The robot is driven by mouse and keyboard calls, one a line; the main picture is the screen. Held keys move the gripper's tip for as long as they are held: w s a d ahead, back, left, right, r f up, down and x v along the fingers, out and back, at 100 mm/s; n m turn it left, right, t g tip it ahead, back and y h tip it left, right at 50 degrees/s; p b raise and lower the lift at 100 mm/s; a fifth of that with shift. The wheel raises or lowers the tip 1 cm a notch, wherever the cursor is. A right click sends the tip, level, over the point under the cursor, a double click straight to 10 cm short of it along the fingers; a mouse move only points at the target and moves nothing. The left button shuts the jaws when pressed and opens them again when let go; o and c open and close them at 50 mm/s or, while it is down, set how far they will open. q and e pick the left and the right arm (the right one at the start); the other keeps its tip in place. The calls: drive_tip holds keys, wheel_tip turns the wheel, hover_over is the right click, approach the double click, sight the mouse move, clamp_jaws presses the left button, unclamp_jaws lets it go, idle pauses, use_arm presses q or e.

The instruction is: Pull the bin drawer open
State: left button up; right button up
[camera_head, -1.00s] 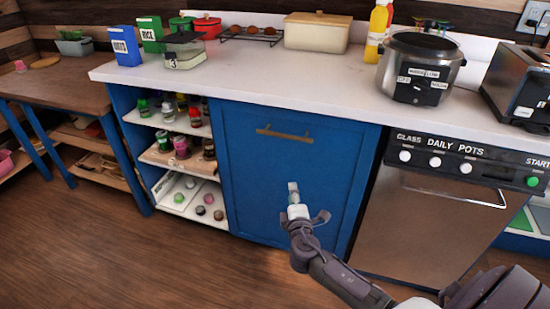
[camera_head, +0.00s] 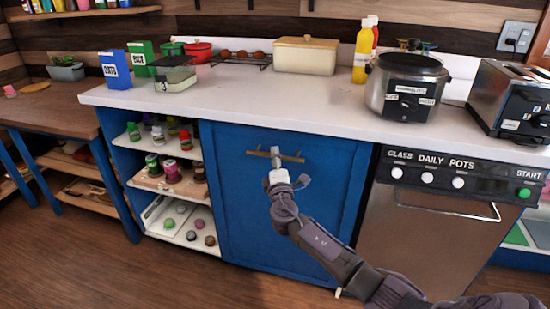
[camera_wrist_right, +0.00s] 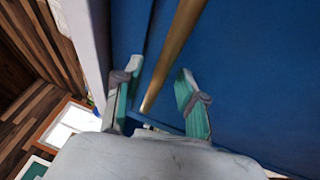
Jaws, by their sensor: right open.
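The bin drawer (camera_head: 240,222) is a blue front panel under the white counter, and it looks shut. Its brass bar handle (camera_head: 293,158) runs across near the top. In the right wrist view the handle (camera_wrist_right: 174,52) passes between the two open fingers of the gripper (camera_wrist_right: 155,97), with the blue panel (camera_wrist_right: 235,60) behind. I cannot tell whether a finger touches the handle. My left gripper is not in view.
Open shelves with several jars (camera_head: 171,171) stand left of the drawer. A dishwasher (camera_head: 422,235) with a bar handle is on the right. A cooker (camera_head: 404,90) and a toaster (camera_head: 510,105) stand on the counter (camera_head: 250,97). The wooden floor (camera_head: 190,280) in front is clear.

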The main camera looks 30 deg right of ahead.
drive_tip(key=shift+w+d+r, duration=0.1)
drive_tip(key=shift+w+d, duration=0.15)
drive_tip(key=shift+w, duration=0.25)
clamp_jaws()
